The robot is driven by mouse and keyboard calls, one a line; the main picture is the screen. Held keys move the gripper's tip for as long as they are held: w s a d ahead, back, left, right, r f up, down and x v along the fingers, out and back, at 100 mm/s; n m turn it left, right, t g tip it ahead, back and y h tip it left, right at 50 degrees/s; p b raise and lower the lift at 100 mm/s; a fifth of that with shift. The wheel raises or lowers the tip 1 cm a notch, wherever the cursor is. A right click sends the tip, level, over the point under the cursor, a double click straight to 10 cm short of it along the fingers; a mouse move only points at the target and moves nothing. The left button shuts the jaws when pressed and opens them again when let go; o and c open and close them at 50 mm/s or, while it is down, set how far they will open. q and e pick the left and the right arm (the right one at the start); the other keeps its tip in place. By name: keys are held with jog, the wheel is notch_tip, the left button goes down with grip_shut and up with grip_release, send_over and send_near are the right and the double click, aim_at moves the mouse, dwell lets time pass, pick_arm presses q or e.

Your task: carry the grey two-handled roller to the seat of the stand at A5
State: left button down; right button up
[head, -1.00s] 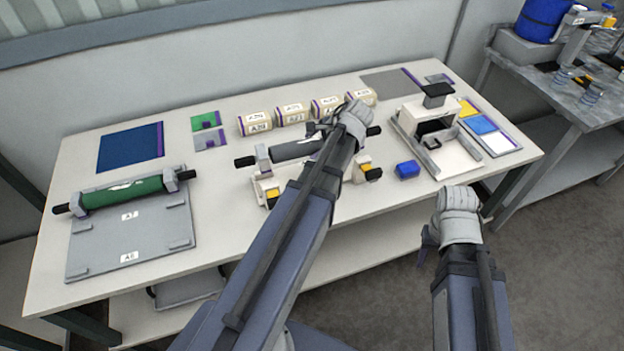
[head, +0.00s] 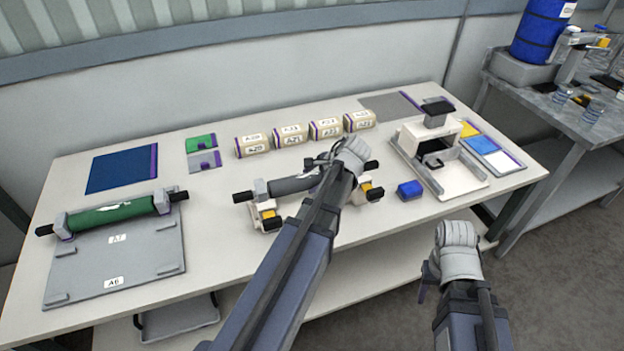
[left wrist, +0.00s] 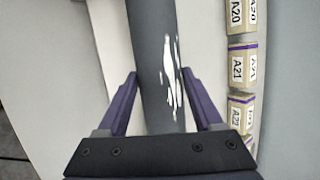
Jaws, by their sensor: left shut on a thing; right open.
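The grey two-handled roller (head: 292,186) is at the middle of the table, its black handles sticking out at both ends. It lies along a pale stand (head: 265,211) with yellow-and-black clamps; my forearm hides the stand's middle and its label. I cannot tell whether the roller rests in the seat or is just above it. My left gripper (head: 328,163) is shut on the roller's grey barrel, near its middle. In the left wrist view the fingers lie on both sides of the barrel (left wrist: 160,60), which has white marks. My right gripper (head: 432,272) is open and empty before the table's front edge.
A green roller (head: 112,215) lies on a grey board (head: 125,255) labelled A6 and A7 at left. Several labelled cream blocks (head: 290,136) stand behind the grey roller. A blue block (head: 410,190) and a white press-like fixture (head: 440,165) are at right.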

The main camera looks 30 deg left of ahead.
pick_arm(q)
jog(key=shift+f+b, duration=1.9)
jog(key=shift+r, duration=0.1)
jog(key=shift+c, duration=0.2)
grip_release()
